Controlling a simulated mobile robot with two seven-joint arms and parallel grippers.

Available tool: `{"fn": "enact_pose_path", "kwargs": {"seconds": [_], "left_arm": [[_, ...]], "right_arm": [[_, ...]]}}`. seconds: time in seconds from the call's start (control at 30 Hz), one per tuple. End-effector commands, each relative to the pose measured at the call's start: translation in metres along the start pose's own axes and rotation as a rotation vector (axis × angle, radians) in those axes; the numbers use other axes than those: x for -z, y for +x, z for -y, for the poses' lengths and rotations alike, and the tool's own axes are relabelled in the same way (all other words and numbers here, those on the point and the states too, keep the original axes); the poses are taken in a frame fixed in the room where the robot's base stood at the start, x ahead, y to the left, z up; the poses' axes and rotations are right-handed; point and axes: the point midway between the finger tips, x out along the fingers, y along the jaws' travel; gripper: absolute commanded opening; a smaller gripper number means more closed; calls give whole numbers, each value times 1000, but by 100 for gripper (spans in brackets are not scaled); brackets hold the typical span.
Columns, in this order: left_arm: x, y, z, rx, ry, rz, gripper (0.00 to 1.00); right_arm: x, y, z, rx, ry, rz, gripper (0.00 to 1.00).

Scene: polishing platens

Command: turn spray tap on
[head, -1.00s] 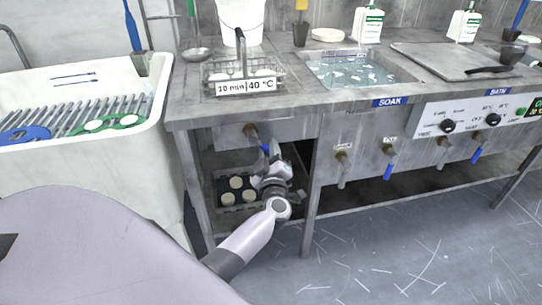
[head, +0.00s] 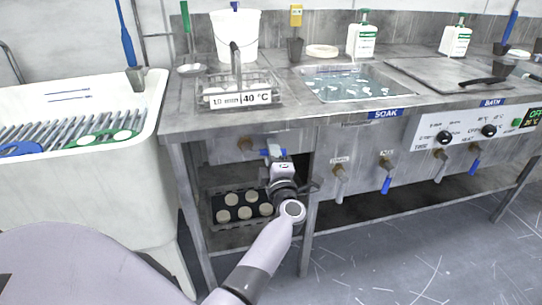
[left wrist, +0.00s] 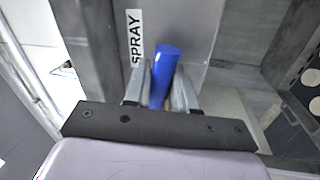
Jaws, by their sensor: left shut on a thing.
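The spray tap's brass body (head: 246,143) sticks out of the front panel below the rack at the left end of the bench. Its blue handle (head: 270,153) points sideways to the right of the body. In the left wrist view the blue handle (left wrist: 163,62) stands between the two fingers, beside the white SPRAY label (left wrist: 135,38). My left gripper (head: 279,160) is shut on this handle; its fingers also show in the left wrist view (left wrist: 160,92). The gripper hides part of the handle. My right gripper is not in view.
Other taps (head: 386,172) hang along the bench front to the right. A bench leg (head: 307,215) stands close to my left forearm. A dark tray of pale discs (head: 240,209) sits on the shelf below. A white tub (head: 90,190) stands at the left.

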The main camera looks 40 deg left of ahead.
Motion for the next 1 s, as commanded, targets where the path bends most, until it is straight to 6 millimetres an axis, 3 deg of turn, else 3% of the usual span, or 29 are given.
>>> {"fn": "enact_pose_path", "kwargs": {"seconds": [0.5,0.53,0.57,1.0], "left_arm": [[-2,-1,0,3,-21,1,0],[-2,-1,0,3,-21,0,32],[-2,-1,0,3,-20,0,42],[0,0,-1,1,-19,-3,43]], "right_arm": [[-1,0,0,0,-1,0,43],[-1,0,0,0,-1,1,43],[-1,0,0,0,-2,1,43],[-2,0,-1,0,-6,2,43]]}}
